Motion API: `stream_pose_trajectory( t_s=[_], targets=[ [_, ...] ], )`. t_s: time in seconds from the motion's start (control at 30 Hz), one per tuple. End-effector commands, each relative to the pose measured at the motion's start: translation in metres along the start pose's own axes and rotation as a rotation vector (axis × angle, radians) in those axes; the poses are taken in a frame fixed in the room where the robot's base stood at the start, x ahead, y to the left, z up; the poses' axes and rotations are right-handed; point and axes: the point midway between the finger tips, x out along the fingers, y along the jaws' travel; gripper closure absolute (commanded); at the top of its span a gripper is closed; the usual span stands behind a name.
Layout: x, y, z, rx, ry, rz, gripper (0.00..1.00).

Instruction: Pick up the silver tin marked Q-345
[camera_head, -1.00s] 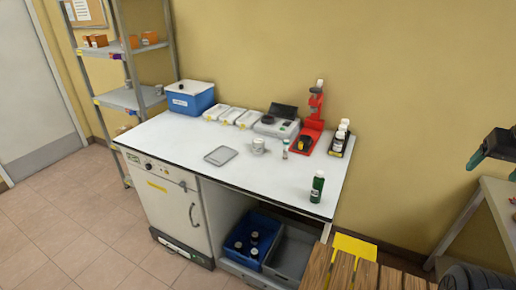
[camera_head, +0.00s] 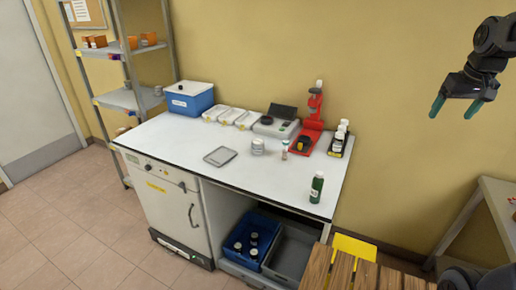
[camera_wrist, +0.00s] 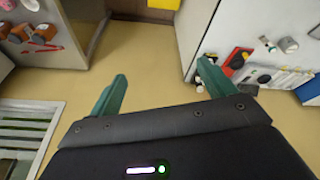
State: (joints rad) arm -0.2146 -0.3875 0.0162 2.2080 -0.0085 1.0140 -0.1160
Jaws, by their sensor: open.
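A small silver tin (camera_head: 258,146), perhaps two stacked, stands on the white bench top, right of the grey tray. Another small greyish tin (camera_head: 158,90) sits on the shelf unit at the left. No marking can be read at this size, so I cannot tell which one is Q-345. My gripper (camera_head: 454,108) is raised at the upper right, open and empty, far from both tins.
A yellow chair (camera_head: 354,246) and wooden slatted surface (camera_head: 342,272) are in front at right. The bench's front middle is clear.

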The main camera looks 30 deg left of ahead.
Motion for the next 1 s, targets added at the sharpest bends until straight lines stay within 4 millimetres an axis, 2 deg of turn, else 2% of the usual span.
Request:
stream_pose_trajectory(
  t_s=[0.03, 0.1, 0.27, 0.47, 0.7, 0.87, 1.0],
  targets=[
    [0.003, -0.007, -0.017, -0.031, -0.010, -0.008, 0.17],
    [0.006, -0.017, -0.039, -0.074, -0.019, -0.016, 0.17],
    [0.017, -0.044, -0.088, -0.170, -0.042, -0.036, 0.17],
    [0.037, -0.087, -0.145, -0.289, -0.068, -0.060, 0.17],
    [0.070, -0.151, -0.204, -0.434, -0.100, -0.089, 0.17],
    [0.096, -0.201, -0.236, -0.529, -0.120, -0.108, 0.17],
    [0.122, -0.248, -0.259, -0.612, -0.138, -0.124, 0.17]
  ],
)
